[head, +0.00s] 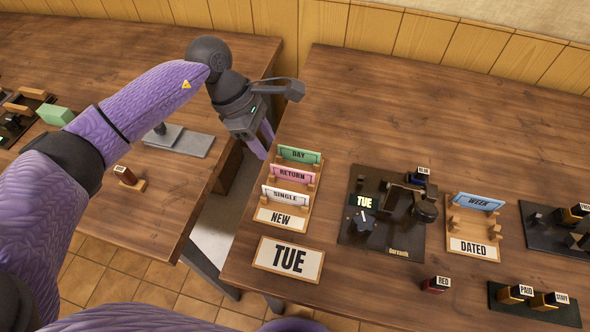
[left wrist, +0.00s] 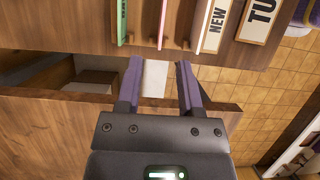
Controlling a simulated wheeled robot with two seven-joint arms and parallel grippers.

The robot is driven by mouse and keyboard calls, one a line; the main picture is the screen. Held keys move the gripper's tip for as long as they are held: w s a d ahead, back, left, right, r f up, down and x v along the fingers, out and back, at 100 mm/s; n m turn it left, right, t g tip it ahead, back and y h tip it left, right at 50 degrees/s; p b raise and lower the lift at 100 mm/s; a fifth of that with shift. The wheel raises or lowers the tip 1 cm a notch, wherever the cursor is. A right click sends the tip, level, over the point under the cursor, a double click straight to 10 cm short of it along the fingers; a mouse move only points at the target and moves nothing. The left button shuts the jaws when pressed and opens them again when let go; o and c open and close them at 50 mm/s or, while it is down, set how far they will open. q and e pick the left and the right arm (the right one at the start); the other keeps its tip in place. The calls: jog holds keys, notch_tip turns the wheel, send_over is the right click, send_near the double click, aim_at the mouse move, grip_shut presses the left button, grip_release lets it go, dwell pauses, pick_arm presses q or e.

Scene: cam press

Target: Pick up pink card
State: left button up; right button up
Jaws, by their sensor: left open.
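The pink card (head: 292,175) reads RETURN and stands upright in a wooden rack (head: 301,214), between the green DAY card (head: 299,155) and the white SINGLE card (head: 286,198). In the left wrist view the pink card (left wrist: 163,22) shows as a thin edge. My left gripper (head: 262,142) is open and empty, over the gap between the tables, just left of the rack. In the left wrist view its fingers (left wrist: 159,78) point toward the rack, apart from the cards. My right gripper is not in view.
A TUE sign (head: 289,259) lies in front of the rack. A dark stamping device (head: 390,215) stands right of it, then a DATED holder (head: 472,246) with a blue WEEK card (head: 479,202). The back of the right table is clear.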

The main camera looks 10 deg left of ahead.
aim_at(278, 166)
pick_arm(q)
jog(key=b+x, duration=0.1)
jog(key=x, duration=0.7)
jog(key=shift+s+a+f+b, duration=0.1)
jog(key=shift+s+a+b, duration=0.1)
jog(key=shift+b, duration=0.2)
jog(key=shift+w+d+f, duration=0.1)
jog(key=shift+d+f, duration=0.05)
jog(key=shift+f, duration=0.2)
jog(key=shift+r, duration=0.1)
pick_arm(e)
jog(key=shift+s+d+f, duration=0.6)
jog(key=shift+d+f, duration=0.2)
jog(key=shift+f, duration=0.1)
pick_arm(q)
jog(key=c, duration=0.5)
grip_shut()
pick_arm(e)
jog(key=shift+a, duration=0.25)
